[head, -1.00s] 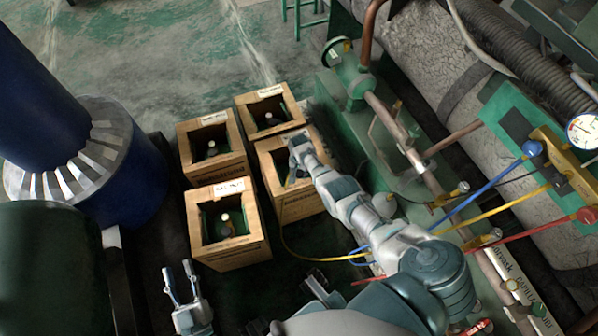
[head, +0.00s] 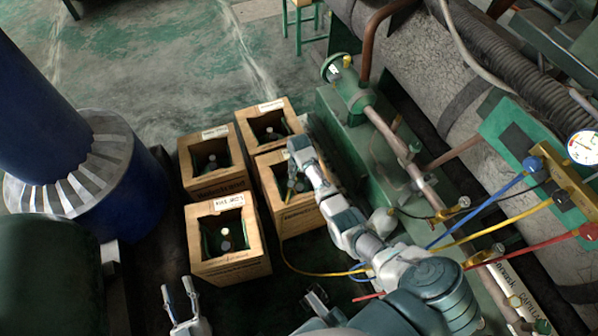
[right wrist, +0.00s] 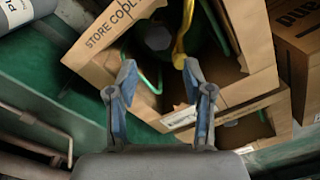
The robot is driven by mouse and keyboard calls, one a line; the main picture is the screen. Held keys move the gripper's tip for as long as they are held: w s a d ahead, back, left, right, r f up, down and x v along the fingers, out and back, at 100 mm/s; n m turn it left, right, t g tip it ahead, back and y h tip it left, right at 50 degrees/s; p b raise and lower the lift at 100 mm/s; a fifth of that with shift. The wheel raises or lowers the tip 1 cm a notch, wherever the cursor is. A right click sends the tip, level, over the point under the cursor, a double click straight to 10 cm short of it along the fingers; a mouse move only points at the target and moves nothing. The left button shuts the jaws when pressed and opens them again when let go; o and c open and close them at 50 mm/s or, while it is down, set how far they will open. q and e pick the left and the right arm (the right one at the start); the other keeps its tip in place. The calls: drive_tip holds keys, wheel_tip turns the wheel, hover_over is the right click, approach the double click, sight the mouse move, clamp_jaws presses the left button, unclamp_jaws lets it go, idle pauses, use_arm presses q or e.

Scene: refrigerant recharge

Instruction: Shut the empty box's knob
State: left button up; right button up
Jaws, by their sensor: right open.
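Several open cardboard boxes stand in a cluster in the head view, each with a cylinder inside. My right arm reaches over the right-hand box (head: 293,217), which has a yellow hose (right wrist: 186,30) running into it. My right gripper (right wrist: 161,76) is open and empty, its blue-padded fingers apart at this box's opening. A grey knob-like top (right wrist: 158,38) shows inside, beyond the fingertips and not touched. My left gripper (head: 177,288) is open and empty, in front of the near box (head: 240,268).
The back-left box (head: 219,183) and back box (head: 265,109) stand close by. A green machine with pipes (head: 385,125) is on the right. Blue, yellow and red hoses run from the gauge manifold (head: 562,183). A blue column (head: 75,130) stands left.

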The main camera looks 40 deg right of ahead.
drive_tip(key=shift+r, duration=1.6)
